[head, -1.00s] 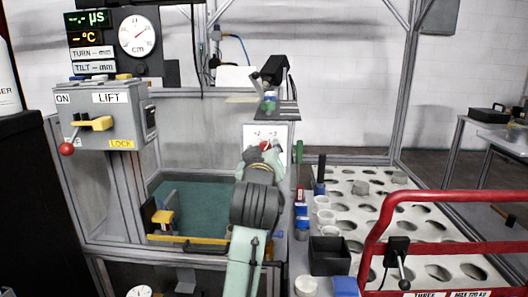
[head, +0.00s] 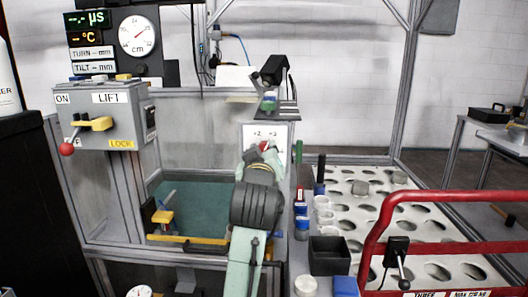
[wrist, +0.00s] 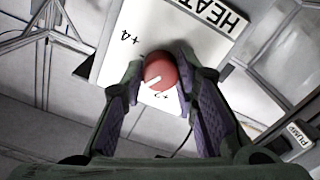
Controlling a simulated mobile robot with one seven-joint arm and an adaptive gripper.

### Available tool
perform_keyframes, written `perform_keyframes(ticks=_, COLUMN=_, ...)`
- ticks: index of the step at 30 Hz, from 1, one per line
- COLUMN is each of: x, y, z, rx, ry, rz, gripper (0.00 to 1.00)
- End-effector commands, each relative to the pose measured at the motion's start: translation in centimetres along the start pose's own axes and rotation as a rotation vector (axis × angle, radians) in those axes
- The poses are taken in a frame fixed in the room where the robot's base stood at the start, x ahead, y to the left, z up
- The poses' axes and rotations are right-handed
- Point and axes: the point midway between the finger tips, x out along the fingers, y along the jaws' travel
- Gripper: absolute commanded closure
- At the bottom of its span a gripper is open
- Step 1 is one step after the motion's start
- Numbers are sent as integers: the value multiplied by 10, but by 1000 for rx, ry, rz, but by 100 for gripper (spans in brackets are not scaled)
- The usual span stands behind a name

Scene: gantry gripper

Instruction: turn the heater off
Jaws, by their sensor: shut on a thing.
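The heater panel (head: 252,131) is a white plate in the middle of the head view, with a red round knob (head: 265,145) on it. In the wrist view the panel (wrist: 185,25) looks tilted, with part of the word "HEAT" and a few number marks such as "+4". The red knob (wrist: 160,71) has a white pointer line on its lower left side in that view. My gripper (wrist: 160,80) has its two fingers on either side of the knob, shut on it. In the head view my gripper (head: 263,151) partly hides the knob and the lower panel.
A grey box (head: 105,115) with a yellow lever and "LIFT" label stands at left. A teal tank (head: 195,205) lies left of my arm. A white rack with holes (head: 390,215) and a red rail (head: 440,197) are at right. A "PUMP" label (wrist: 300,137) shows in the wrist view.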

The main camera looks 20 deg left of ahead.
Motion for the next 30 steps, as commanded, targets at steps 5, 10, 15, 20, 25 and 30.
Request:
perform_keyframes(ticks=5, x=0, y=-1, z=0, rx=-11, ry=0, rz=-2, gripper=100)
perform_keyframes(ticks=10, x=0, y=-1, z=-1, rx=-31, ry=0, rz=-2, gripper=100)
perform_keyframes(ticks=15, x=0, y=0, z=-1, rx=-80, ry=0, rz=-2, gripper=100)
perform_keyframes(ticks=20, x=0, y=1, z=-2, rx=-177, ry=-1, rz=-1, gripper=100)
perform_keyframes(ticks=25, x=0, y=2, z=-2, rx=-329, ry=-2, rz=-1, gripper=100)
perform_keyframes(ticks=30, x=0, y=1, z=-2, rx=-492, ry=-3, rz=-3, gripper=100)
